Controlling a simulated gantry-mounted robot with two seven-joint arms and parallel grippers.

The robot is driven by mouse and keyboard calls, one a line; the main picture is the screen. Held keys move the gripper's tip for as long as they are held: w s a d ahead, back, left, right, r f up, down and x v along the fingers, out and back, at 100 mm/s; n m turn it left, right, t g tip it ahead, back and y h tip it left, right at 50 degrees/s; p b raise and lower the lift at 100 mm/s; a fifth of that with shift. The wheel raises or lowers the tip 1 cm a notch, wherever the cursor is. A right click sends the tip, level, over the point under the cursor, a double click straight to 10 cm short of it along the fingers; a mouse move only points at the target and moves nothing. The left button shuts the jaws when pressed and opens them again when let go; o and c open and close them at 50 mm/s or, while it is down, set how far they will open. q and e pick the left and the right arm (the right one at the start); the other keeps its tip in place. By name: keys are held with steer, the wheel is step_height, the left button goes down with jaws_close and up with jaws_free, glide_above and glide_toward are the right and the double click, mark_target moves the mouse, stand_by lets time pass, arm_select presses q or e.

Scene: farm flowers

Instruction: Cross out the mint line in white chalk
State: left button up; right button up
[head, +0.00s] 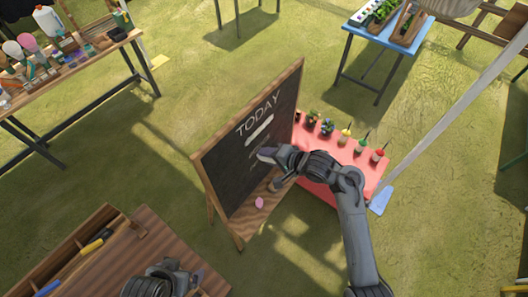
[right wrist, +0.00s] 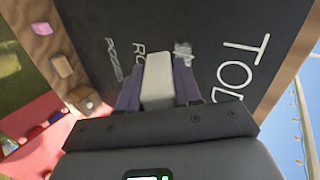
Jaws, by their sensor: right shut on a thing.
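The chalkboard (head: 225,165) stands on a wooden easel, with TODAY (head: 258,113) written at its top. Below the heading is a thick white mark (head: 259,132); in the right wrist view it is a dense white patch (right wrist: 183,52) whose word I cannot read. Further lines of lettering (right wrist: 112,58) lie beyond, partly hidden by my fingers. My right gripper (head: 267,155) is shut on a white chalk block (right wrist: 157,80), its tip close to the board; I cannot tell whether it touches. My left gripper (head: 165,272) is low at the bottom edge, its fingers unclear.
A red table (head: 345,175) with several potted plants stands behind the board. A wooden bench with tools (head: 85,235) is at lower left.

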steer(key=shift+s+d, duration=0.15)
steer(key=shift+d, duration=0.05)
stand_by(0.3)
steer(key=shift+s+d, duration=0.9)
steer(key=shift+d, duration=0.2)
steer(key=shift+w+a, duration=0.1)
steer(key=shift+a, duration=0.05)
steer(key=w+a+b, duration=0.1)
steer(key=w+a, duration=0.3)
steer(key=a, duration=0.1)
steer(key=shift+w+a, duration=0.4)
steer(key=shift+w+a, duration=0.4)
steer(key=shift+a, duration=0.1)
stand_by(1.0)
steer(key=shift+w+d, duration=0.1)
steer(key=shift+d, duration=0.05)
steer(key=shift+w+d+r+p, duration=0.15)
steer(key=shift+w+d+p, duration=0.2)
steer(key=shift+w+d, duration=0.85)
steer(key=shift+w, duration=0.2)
